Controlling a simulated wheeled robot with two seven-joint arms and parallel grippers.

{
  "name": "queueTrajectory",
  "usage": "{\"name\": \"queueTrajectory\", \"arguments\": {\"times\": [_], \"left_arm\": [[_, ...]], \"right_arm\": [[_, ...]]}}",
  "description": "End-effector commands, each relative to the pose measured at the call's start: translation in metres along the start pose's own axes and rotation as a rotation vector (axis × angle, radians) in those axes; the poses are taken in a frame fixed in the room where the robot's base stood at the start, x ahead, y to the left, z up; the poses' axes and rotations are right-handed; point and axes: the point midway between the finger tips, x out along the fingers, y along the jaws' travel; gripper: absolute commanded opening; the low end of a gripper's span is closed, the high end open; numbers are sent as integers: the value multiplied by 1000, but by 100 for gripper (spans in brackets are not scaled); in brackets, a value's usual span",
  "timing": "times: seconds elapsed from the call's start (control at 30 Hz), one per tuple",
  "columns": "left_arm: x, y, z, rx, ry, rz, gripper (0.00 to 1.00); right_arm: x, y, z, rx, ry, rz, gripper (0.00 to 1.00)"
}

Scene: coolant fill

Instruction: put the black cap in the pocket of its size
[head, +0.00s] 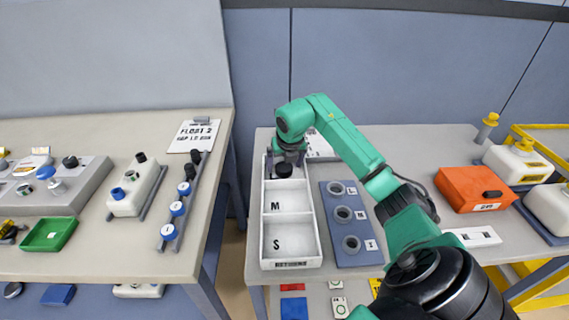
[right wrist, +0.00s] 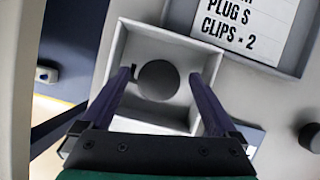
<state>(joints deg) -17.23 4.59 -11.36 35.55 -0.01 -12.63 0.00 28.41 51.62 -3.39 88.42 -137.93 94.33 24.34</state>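The black cap (head: 284,170) is in the far compartment of the white tray (head: 316,215). The nearer compartments are marked M and S; the far one's letter is mostly hidden by my arm and the cap. In the right wrist view the cap (right wrist: 158,80) is a dark disc on the compartment floor, away from the side walls. My right gripper (head: 287,157) is above this compartment. Its two fingers (right wrist: 161,76) stand apart on either side of the cap, with a visible gap on each side. My left gripper is not in view.
A blue board (head: 372,258) with several grey rings lies right of the tray. An orange box (head: 474,188) stands farther right. A sign (right wrist: 244,25) lies beyond the tray.

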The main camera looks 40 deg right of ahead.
Motion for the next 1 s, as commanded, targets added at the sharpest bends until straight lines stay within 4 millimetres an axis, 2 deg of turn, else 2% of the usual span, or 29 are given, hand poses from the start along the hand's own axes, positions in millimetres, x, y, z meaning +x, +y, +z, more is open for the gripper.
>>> {"name": "queueTrajectory", "arguments": {"times": [0.17, 0.27, 0.5, 0.63, 0.77, 1.0], "left_arm": [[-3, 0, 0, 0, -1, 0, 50], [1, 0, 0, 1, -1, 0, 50], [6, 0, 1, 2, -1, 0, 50], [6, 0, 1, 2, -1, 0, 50], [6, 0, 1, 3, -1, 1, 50], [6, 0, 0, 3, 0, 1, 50]], "right_arm": [[-5, 0, 2, 0, -2, 1, 95], [-20, 0, 3, 0, -6, -1, 95], [-86, 0, 3, 0, -7, 0, 95], [-112, 0, 2, 0, -5, 1, 95], [-122, 0, 1, 1, -1, 0, 95], [-123, 0, 1, 0, 0, 0, 95]]}}
